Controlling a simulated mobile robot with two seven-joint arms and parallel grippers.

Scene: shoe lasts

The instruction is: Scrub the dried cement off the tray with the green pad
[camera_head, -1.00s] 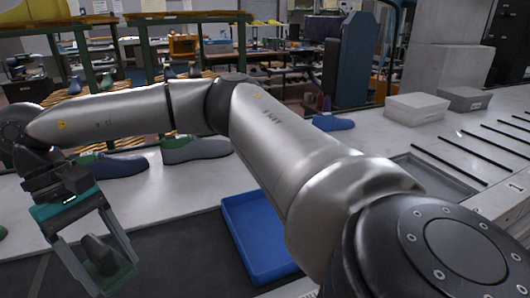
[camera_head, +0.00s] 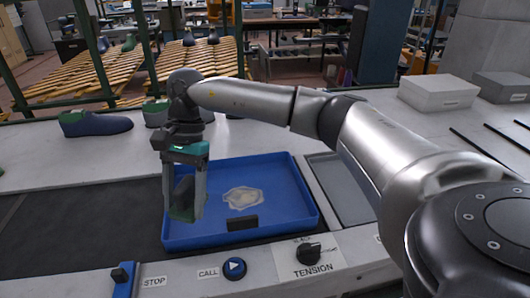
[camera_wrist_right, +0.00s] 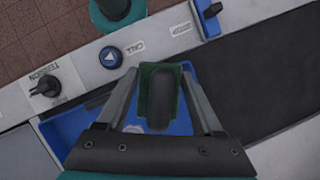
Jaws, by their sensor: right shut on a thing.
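The blue tray (camera_head: 290,214) lies at the front of the table in the head view, with a pale patch of dried cement (camera_head: 243,197) on its floor. My right gripper (camera_head: 185,212) is shut on the green pad (camera_head: 181,213), which has a dark grip on its back. The gripper points down over the tray's left side; I cannot tell whether the pad touches the tray. In the right wrist view the pad (camera_wrist_right: 146,80) sits between the two fingers, and part of the tray (camera_wrist_right: 62,128) shows beyond them. My left gripper is not in view.
A dark mat (camera_head: 80,222) lies left of the tray. A grey tray (camera_head: 342,188) is to its right. The front panel carries a blue call button (camera_head: 234,268), a tension knob (camera_head: 309,253) and a stop switch (camera_head: 122,275). Shoe lasts (camera_head: 95,124) stand behind.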

